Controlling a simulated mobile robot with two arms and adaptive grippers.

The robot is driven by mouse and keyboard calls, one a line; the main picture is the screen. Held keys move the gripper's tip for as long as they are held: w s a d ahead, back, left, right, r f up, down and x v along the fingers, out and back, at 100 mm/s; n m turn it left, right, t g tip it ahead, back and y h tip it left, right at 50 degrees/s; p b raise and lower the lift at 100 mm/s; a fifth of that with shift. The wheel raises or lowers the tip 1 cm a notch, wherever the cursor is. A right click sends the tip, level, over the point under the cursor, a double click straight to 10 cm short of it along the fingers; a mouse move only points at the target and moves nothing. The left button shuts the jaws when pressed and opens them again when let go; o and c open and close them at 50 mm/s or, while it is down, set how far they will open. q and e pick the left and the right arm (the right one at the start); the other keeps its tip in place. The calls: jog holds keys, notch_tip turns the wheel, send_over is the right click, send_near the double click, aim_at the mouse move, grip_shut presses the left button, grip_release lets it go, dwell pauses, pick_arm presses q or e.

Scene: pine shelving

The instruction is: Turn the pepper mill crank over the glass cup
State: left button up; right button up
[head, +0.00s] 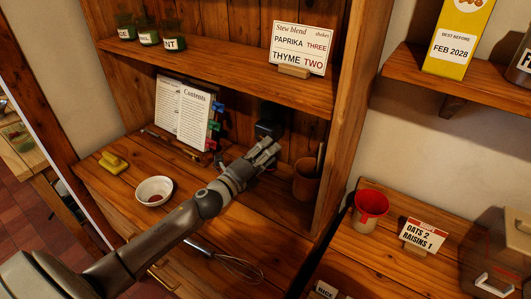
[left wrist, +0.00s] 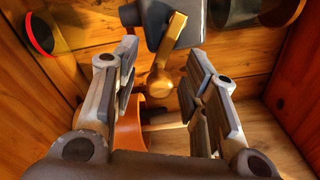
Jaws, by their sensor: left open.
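The pepper mill (head: 268,122) is a dark block at the back of the wooden cabinet, partly hidden behind my left gripper (head: 268,152). In the left wrist view its grey body is at the top, and its brass crank (left wrist: 160,80) hangs down with a round knob. My left gripper (left wrist: 160,95) is open, with one finger on each side of the knob, and no clear contact shows. I cannot pick out the glass cup for certain. My right gripper is not in view.
A brown cup (head: 306,182) stands right of my left gripper, near the cabinet's side wall. A shelf (head: 215,72) runs above.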

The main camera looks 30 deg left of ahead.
pick_arm(q)
jog(key=s+a, duration=0.2)
jog(key=s, duration=0.9)
jog(key=shift+s+f, duration=0.3)
jog(key=shift+s, duration=0.1)
